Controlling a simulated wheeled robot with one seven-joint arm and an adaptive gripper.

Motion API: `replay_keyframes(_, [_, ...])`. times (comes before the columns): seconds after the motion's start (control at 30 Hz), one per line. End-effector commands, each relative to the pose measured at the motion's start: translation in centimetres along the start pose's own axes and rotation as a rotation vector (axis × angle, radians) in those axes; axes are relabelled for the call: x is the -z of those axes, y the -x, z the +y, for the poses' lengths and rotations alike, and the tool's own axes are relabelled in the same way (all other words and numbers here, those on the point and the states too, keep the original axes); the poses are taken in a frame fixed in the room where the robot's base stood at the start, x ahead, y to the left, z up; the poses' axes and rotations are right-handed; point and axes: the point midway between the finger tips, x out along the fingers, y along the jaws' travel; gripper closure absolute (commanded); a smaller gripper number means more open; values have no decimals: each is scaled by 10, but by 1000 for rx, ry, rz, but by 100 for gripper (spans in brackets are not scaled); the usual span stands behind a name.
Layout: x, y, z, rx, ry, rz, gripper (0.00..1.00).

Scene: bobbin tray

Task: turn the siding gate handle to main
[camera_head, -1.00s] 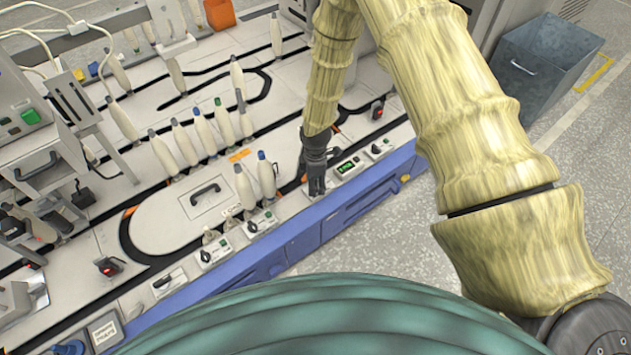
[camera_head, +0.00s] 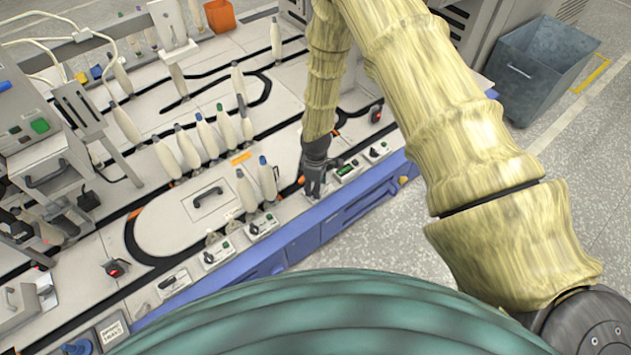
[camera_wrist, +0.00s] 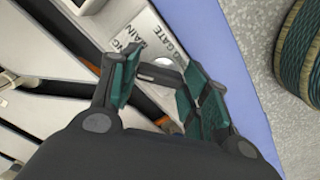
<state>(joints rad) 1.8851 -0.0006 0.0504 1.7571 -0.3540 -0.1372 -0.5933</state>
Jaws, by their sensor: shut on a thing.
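The siding gate plate (camera_wrist: 152,38) is light grey, with lettering that partly reads "GATE" and "MAIN" in the wrist view. A dark grey handle (camera_wrist: 158,73) sits between the green-padded fingers of my gripper (camera_wrist: 160,84), which is shut on it. Part of the handle is hidden by the fingers, and I cannot tell exactly which label it points to. In the head view my gripper (camera_head: 313,190) is down at the front edge of the machine top, left of a small box with a green display (camera_head: 346,170). The handle is hidden there.
Switch boxes (camera_head: 262,225) line the front edge above the blue machine front (camera_head: 330,222). A grey bin (camera_head: 540,70) stands on the floor at the right.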

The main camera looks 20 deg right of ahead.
Motion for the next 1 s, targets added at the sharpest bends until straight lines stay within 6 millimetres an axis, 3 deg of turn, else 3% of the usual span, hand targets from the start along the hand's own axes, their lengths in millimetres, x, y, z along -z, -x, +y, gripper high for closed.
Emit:
replay_keyframes(0.5, [-1,2,0,-1,-443,1,78])
replay_keyframes(1.0, [-2,1,1,-2,-622,2,78])
